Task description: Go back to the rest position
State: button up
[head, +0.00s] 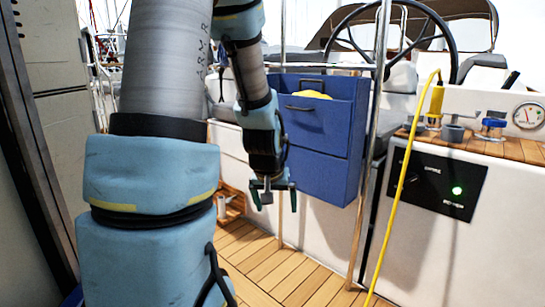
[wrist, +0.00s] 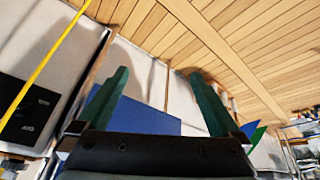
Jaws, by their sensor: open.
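My gripper (head: 269,195) hangs from my blue and grey arm in front of the white cockpit side, left of the lower part of the blue drawer unit (head: 325,170). Its jaws are open, with nothing between them. In the wrist view my gripper (wrist: 165,105) shows two dark green fingers spread apart. The blue unit is behind and between them there, and the wooden floor (wrist: 230,40) fills the upper part. In the head view my arm's large links cover much of the left side.
A yellow cable (head: 400,190) runs from a yellow plug (head: 436,103) on the ledge down past a black switch panel (head: 437,182) with a green light. A steering wheel (head: 452,40) stands behind. A metal post (head: 375,110) rises beside the blue unit. The plank floor (head: 270,265) looks clear.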

jog(key=s+a+r+g+y+p, duration=0.1)
jog(key=s+a+r+g+p, duration=0.15)
jog(key=s+a, duration=0.7)
notch_tip(320, 180, up, 28)
jog(key=s+d+p, duration=0.1)
jog(key=d+p, duration=0.1)
jog(key=p, duration=2.5)
jog(key=shift+s+r+n, duration=0.15)
jog(key=shift+r+n, duration=0.1)
jog(key=shift+n, duration=0.05)
jog(key=shift+g, duration=0.25)
